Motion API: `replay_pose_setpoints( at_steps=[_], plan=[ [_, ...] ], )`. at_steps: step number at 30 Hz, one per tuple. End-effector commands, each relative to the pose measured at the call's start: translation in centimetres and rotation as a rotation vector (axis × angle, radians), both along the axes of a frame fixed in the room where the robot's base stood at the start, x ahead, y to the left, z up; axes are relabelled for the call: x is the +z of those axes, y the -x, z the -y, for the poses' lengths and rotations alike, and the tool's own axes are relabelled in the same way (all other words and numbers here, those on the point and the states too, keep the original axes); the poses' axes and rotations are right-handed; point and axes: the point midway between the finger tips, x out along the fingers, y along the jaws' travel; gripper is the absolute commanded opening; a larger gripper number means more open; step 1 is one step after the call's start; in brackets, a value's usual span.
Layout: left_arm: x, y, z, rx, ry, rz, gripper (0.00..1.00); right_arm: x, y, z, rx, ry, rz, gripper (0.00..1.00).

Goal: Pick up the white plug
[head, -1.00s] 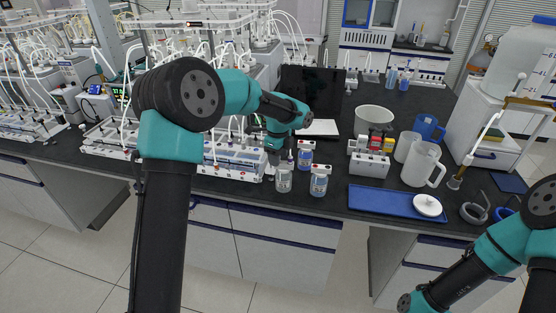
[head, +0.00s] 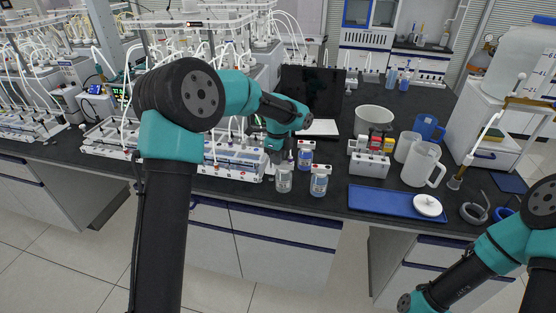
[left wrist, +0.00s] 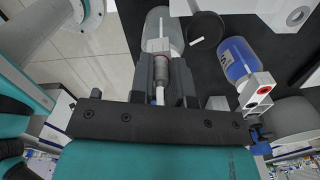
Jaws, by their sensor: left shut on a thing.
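My left gripper (head: 281,158) is over the front edge of the bench, just above a clear bottle (head: 284,181). In the left wrist view its fingers (left wrist: 160,85) are closed around a small part with a white end, which I take to be the white plug (left wrist: 158,96). A ribbed grey-brown cylindrical piece (left wrist: 160,72) sits in line with it, between the fingers. The clear bottle (left wrist: 160,32) lies straight beyond. The fingers hide part of the plug, and I cannot tell whether it still touches the bottle. My right gripper is out of view.
Two more bottles stand close by: one at the right (head: 319,183) and one behind (head: 305,154). The reactor rack (head: 233,160) with tubes is to the left. A white block (head: 369,163), a blue tray (head: 385,201) with a white lid, and a white jug (head: 423,166) are right.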

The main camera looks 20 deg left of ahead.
Motion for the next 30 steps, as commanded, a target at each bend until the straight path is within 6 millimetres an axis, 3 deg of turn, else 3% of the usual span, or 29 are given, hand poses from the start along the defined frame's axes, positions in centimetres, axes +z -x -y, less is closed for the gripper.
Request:
replay_pose_setpoints(
  at_steps=[14, 24, 30],
  plan=[
    [0.5, 0.0, 0.0, 0.000, 0.000, 0.001, 0.00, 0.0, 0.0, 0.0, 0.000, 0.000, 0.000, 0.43],
    [3.7, 0.0, 0.0, 0.000, 0.000, 0.002, 0.00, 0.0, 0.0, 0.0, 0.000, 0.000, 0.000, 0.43],
    [3.8, 2.0, 0.8, -0.003, 0.000, 0.000, 0.00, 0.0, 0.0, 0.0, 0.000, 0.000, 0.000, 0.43]
  ],
)
